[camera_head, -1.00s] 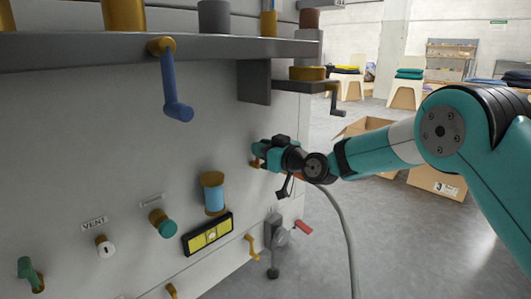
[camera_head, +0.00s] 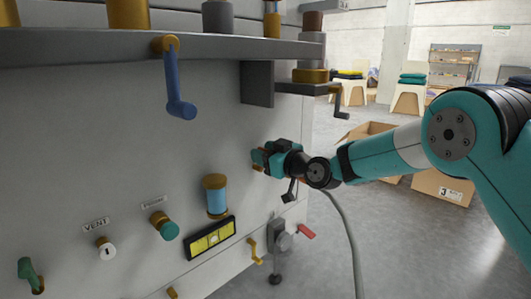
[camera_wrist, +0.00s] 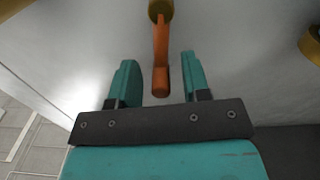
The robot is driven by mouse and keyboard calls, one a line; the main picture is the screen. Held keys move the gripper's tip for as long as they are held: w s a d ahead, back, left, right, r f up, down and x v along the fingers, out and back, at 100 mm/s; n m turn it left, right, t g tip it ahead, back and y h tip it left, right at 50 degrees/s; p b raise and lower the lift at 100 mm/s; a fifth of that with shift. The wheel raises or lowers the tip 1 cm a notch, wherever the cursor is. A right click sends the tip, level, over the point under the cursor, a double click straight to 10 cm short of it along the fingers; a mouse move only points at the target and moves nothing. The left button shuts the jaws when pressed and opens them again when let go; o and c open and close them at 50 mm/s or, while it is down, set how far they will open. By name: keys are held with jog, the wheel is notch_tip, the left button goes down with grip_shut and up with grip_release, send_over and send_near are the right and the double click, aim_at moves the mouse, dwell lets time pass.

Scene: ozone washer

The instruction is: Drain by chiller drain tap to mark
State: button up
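My gripper (camera_head: 262,158) is at the right part of the grey machine panel in the head view. In the wrist view its two teal fingers (camera_wrist: 160,82) are apart, one on each side of an orange lever (camera_wrist: 160,50). The lever hangs from a brass-coloured pivot (camera_wrist: 160,10); gaps show on both sides, so the fingers do not grip it. In the head view the gripper mostly hides this lever. No label shows whether it is the chiller drain tap. A sight glass with blue liquid (camera_head: 217,200) is left of the gripper; I cannot make out a mark on it.
A blue crank (camera_head: 177,90) hangs from the shelf (camera_head: 110,45) above. A yellow level gauge (camera_head: 210,238), a teal knob (camera_head: 166,228), a VENT knob (camera_head: 106,248) and a red lever (camera_head: 306,232) are lower. Cardboard boxes (camera_head: 444,186) stand on the floor behind my arm.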

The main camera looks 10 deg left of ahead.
jog(key=shift+s+r, duration=0.15)
jog(key=shift+s+d, duration=0.15)
jog(key=shift+d, duration=0.1)
jog(key=p+v, duration=0.3)
jog(key=v, duration=1.3)
jog(key=shift+s+d, duration=0.25)
